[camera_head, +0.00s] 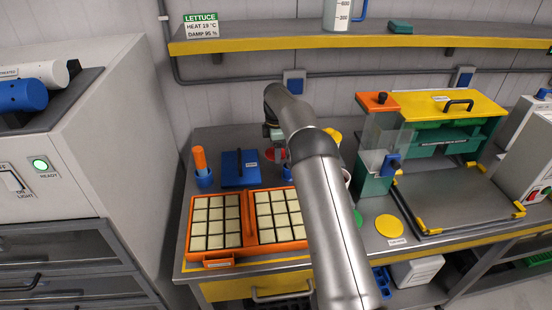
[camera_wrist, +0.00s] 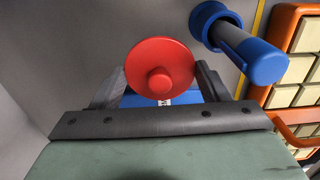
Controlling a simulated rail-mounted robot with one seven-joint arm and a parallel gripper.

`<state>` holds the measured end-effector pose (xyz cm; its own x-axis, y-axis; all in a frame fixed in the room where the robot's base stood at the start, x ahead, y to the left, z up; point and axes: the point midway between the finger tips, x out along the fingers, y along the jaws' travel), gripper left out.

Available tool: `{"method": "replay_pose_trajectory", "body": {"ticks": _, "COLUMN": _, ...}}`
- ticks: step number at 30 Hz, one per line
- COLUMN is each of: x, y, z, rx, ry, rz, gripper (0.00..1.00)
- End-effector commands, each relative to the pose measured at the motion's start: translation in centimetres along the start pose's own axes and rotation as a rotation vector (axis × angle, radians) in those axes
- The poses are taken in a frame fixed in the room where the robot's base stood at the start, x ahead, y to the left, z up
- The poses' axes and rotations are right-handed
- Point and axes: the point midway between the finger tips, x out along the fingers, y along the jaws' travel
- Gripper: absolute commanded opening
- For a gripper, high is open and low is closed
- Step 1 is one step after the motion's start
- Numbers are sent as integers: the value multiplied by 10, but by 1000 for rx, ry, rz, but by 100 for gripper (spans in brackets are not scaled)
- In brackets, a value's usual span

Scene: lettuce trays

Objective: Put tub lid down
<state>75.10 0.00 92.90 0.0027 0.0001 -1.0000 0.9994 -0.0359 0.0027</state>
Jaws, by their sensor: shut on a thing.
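The tub lid is a round red disc with a central knob (camera_wrist: 160,78). It shows in the wrist view between my two fingers, which meet its edges. In the head view the red lid (camera_head: 273,155) shows partly, just left of my arm. My gripper (camera_wrist: 160,82) is shut on it; in the head view my gripper (camera_head: 273,139) is largely hidden by my arm. I cannot tell whether the lid touches a surface below. A blue labelled box with a handle (camera_head: 238,174) stands left of the lid; its blue top shows behind the lid in the wrist view.
A blue holder with a blue-ended cylinder (camera_wrist: 240,45) stands close to the lid. Orange trays (camera_head: 217,259) of pale blocks lie nearer the front. A blue cup with an orange piece (camera_head: 203,178) stands at left. A green and yellow station (camera_head: 450,104) stands at right.

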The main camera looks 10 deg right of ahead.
Motion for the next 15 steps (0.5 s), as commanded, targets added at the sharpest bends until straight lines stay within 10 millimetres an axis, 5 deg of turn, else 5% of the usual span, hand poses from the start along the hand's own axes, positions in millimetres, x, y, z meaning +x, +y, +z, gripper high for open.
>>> {"method": "replay_pose_trajectory", "body": {"ticks": 7, "x": 37, "y": -1, "z": 0, "rx": 1, "ry": 0, "rz": -3, "gripper": 48}}
{"method": "replay_pose_trajectory", "body": {"ticks": 15, "x": 42, "y": 0, "z": 0, "rx": 1, "ry": 0, "rz": -1, "gripper": 48}}
